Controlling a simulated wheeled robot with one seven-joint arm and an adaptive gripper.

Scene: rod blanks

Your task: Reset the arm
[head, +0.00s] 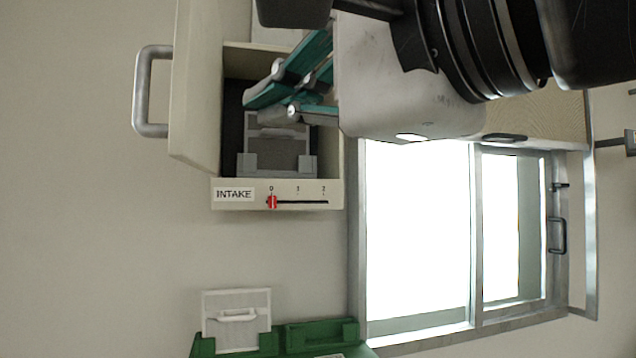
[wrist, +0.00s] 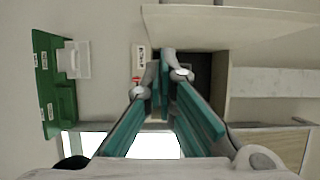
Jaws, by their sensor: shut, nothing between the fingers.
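My gripper (head: 262,98) has grey and teal fingers and is shut and empty. In the head view its fingertips point left, in front of the open intake box (head: 226,140). A grey panel with a handle (head: 279,151) stands in a holder inside the box, just below the fingers. In the wrist view the fingers (wrist: 168,62) meet in front of the box's dark opening (wrist: 200,75). I cannot tell whether they touch anything.
The box door with a metal handle (head: 145,92) stands open at left. A label strip with a red slider (head: 272,202) at 0 is below. A white panel (head: 236,318) stands in a green rack (head: 320,333). A bright, metal-framed window (head: 415,235) is at right.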

